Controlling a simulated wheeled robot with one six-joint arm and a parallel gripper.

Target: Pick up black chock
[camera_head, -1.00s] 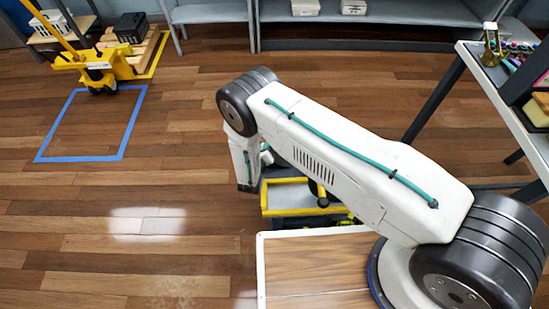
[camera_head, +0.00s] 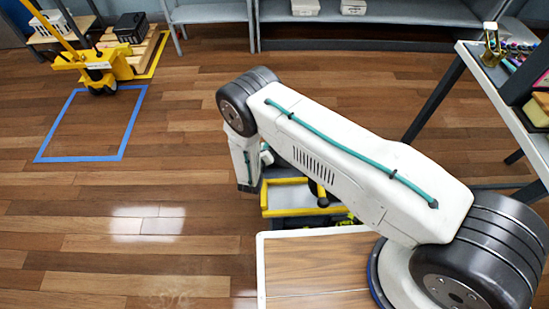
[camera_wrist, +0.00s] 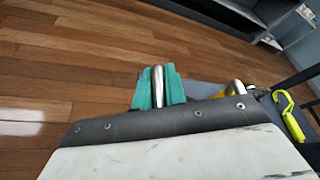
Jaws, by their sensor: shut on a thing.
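My gripper (camera_wrist: 158,88) shows in the wrist view as teal finger parts beside a silver rod, beyond the white and black wrist housing. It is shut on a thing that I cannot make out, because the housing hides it. No chock shows clearly in either view.
A yellow-green looped thing (camera_wrist: 288,115) lies at the right of the wrist view. A table with small items (camera_head: 515,100) stands at the right. A yellow pallet jack (camera_head: 97,72) and a blue floor outline (camera_head: 128,133) are at the left. Open wooden floor lies between.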

